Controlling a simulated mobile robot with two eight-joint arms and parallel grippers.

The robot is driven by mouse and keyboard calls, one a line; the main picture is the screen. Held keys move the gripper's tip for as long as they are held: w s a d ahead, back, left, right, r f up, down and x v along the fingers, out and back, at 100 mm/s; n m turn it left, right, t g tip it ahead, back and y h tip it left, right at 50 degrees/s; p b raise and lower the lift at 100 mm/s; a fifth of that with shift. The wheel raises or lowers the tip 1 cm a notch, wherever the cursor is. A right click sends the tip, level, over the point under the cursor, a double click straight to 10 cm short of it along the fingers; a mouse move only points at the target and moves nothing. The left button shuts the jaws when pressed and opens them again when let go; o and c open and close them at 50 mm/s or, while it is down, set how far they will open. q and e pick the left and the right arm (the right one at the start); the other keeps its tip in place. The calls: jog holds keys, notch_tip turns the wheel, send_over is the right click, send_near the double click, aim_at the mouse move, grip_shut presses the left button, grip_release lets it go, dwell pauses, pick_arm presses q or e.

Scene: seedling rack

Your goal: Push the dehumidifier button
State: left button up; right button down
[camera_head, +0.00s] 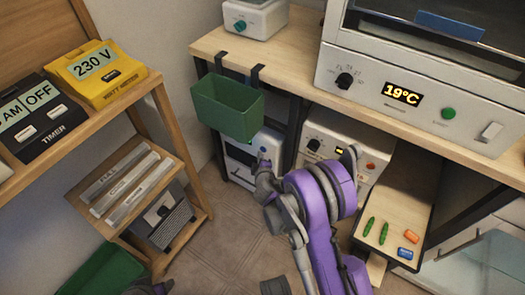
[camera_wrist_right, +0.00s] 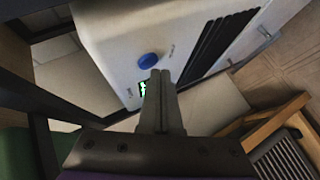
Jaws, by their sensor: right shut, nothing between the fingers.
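The dehumidifier (camera_head: 243,168) is a white box on the floor under the table, partly hidden by the green bin and my right arm. In the right wrist view its white face (camera_wrist_right: 105,35) fills the top, with a round blue button (camera_wrist_right: 151,61), a small green-lit display (camera_wrist_right: 143,88) and dark vent slats. My right gripper (camera_head: 264,165) is in front of the dehumidifier. In the wrist view its fingers (camera_wrist_right: 160,75) are together and empty, with the tips just below and right of the button. I cannot tell whether they touch the face.
The green bin (camera_head: 228,107) hangs from the table edge above the dehumidifier. Another white unit with a dial and red button (camera_head: 370,166) stands to its right. A wooden shelf (camera_head: 160,75) with a yellow 230 V box (camera_head: 95,72) is at left. Tiled floor lies between.

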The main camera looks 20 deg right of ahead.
jog(key=shift+s+a, duration=0.1)
jog(key=shift+a, duration=0.1)
jog(key=shift+s+a+b, duration=0.2)
jog(key=shift+s+a, duration=0.7)
jog(key=shift+a, duration=0.25)
jog(key=shift+s+a+b, duration=0.2)
jog(key=shift+s+a, duration=0.7)
jog(key=shift+a, duration=0.25)
